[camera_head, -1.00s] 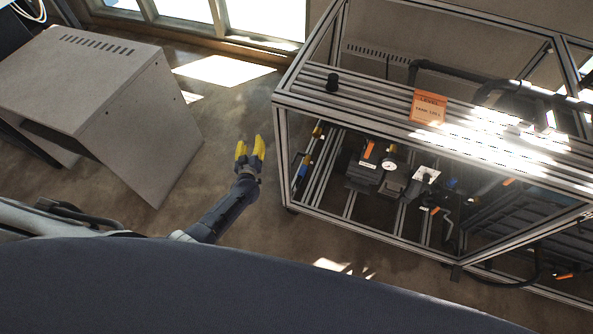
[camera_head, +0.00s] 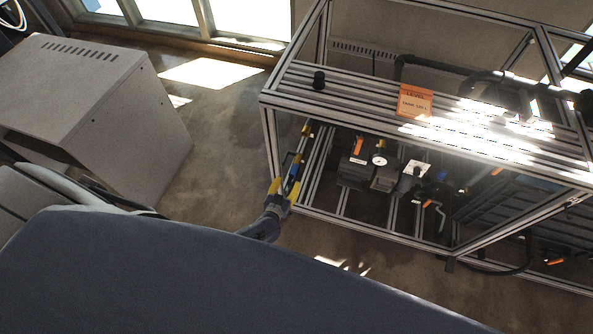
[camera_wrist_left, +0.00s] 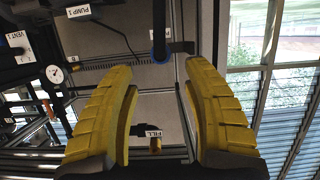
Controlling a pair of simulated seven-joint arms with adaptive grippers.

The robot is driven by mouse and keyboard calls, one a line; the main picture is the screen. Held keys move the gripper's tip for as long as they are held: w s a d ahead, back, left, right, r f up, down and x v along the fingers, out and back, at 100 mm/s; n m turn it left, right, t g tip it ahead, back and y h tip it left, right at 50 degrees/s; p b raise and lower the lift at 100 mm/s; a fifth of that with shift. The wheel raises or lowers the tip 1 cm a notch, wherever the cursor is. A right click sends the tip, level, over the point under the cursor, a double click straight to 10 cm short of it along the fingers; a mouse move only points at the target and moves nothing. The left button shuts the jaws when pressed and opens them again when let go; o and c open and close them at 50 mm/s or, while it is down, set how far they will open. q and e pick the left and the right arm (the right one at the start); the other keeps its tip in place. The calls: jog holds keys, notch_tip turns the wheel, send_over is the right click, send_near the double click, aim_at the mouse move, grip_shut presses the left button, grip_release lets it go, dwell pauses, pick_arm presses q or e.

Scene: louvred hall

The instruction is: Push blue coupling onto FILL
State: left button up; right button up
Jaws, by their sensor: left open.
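My left gripper (camera_head: 284,184) has yellow fingers and stands open by the left end of the metal frame in the head view. In the left wrist view its two fingers (camera_wrist_left: 160,72) are spread wide with nothing between their pads. The blue coupling (camera_wrist_left: 161,50) shows there as a blue ring at the end of a dark hose, just beyond the fingertips and in line with the gap. The FILL label (camera_wrist_left: 147,131) is lower in the wrist view, with a brass-coloured fitting (camera_wrist_left: 155,146) below it, seen between the fingers. My right gripper is not in view.
The aluminium frame (camera_head: 330,98) holds pumps, a gauge (camera_head: 380,159) and an orange LEVEL tag (camera_head: 415,101). A dark bracket (camera_wrist_left: 182,47) is right beside the coupling. A grey cabinet (camera_head: 95,95) stands left; floor between it and the frame is clear.

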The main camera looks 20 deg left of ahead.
aim_at(292, 174)
pick_arm(q)
jog(key=x, duration=0.6)
jog(key=shift+w, duration=0.4)
jog(key=shift+w+f, duration=0.4)
jog(key=shift+w, duration=0.1)
jog(key=shift+w+a, duration=0.1)
jog(key=shift+w, duration=0.25)
grip_shut()
dwell(0.4)
